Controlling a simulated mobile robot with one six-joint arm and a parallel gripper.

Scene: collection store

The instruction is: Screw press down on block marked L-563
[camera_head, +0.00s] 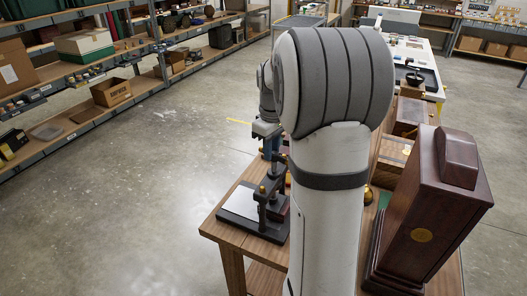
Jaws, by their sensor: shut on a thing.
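The black screw press (265,207) stands on the near left of the wooden table, with brass-coloured knobs and a pale flat plate (240,203) at its left. A dark reddish block (281,207) shows at the press's right side, partly hidden by the frame and my arm. No label can be read, and I cannot tell whether the press touches it. My gripper (271,151) points down directly above the press and is shut on its upper part, seemingly the handle. The fingertips and the exact grip are small and partly hidden.
A tall dark wooden case (430,215) stands on the table to the right of my arm. Wooden boxes (404,118) stand behind it. Shelves (90,85) line the left, with open concrete floor (130,190) between. My arm hides the table's middle.

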